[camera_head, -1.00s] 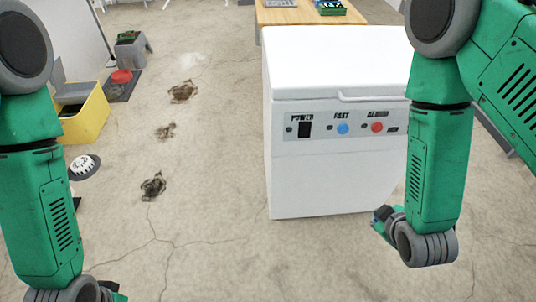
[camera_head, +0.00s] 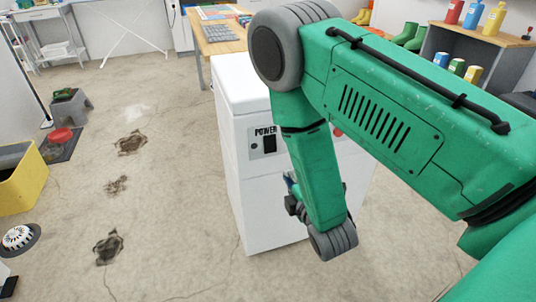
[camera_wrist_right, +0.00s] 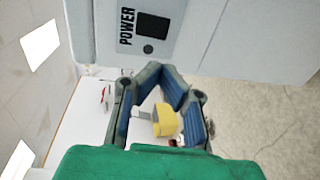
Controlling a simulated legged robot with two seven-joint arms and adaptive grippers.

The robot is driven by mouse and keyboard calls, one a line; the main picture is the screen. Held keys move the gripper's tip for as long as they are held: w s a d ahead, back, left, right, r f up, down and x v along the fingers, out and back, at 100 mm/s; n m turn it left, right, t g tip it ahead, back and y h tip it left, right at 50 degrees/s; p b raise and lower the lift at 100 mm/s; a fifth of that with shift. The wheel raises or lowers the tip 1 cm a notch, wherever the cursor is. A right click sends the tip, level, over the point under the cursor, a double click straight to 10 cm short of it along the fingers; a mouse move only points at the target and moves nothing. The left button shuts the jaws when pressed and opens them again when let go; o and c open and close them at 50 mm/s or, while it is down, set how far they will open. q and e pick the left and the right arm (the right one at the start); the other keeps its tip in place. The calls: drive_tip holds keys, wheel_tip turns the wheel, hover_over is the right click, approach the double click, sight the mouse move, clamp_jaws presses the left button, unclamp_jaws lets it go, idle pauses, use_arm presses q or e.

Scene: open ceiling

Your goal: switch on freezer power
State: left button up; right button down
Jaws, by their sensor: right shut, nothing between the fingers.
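The white freezer (camera_head: 243,190) stands on the floor in front of me. Its POWER label and black power switch (camera_head: 270,144) show on the front panel, left of my right arm. In the right wrist view the dark switch (camera_wrist_right: 153,26) is at the top, beside the word POWER, with a small dark round spot near it. My right gripper (camera_head: 291,186) is in front of the freezer, below the switch and partly hidden by my forearm. In the wrist view its blue-padded fingers (camera_wrist_right: 174,86) are shut and empty, apart from the switch. My left gripper is out of view.
My right arm covers much of the freezer's right front. A wooden table (camera_head: 222,40) stands behind it, and a shelf unit (camera_head: 485,40) with bottles is at far right. A yellow box (camera_head: 22,178) is at left. The floor left of the freezer is mostly open.

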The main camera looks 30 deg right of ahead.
sight(270, 149)
drive_tip(key=b+x, duration=0.4)
drive_tip(key=x, duration=0.9)
drive_tip(key=shift+w+f, duration=0.15)
drive_tip(key=shift+w+d, duration=0.15)
drive_tip(key=shift+w, duration=0.2)
